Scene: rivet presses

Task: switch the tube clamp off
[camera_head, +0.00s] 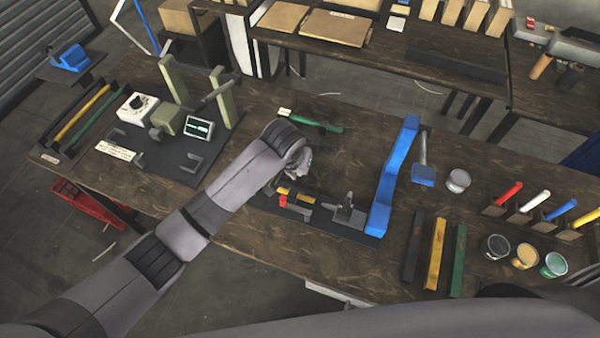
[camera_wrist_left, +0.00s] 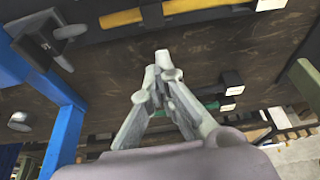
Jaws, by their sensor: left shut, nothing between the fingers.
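A short yellow tube (camera_head: 297,195) lies in grey holders on a dark base plate, with a small red part (camera_head: 283,201) at its left end. I take this to be the tube clamp, but its switch is too small to make out. The yellow tube also runs along the top of the left wrist view (camera_wrist_left: 122,18), cut off by the frame edge. My left gripper (camera_head: 299,172) is just behind the tube, above the bench, partly hidden by its own wrist. In the left wrist view the fingers (camera_wrist_left: 163,72) are together and empty, apart from the tube. My right gripper is not in view.
A blue press post (camera_head: 391,178) stands right of the tube, beside a grey block (camera_head: 347,212). A green press (camera_head: 226,98) with a display (camera_head: 199,127) stands left. A green-handled tool (camera_head: 315,125) lies behind my gripper. Bars and cans fill the bench's right side.

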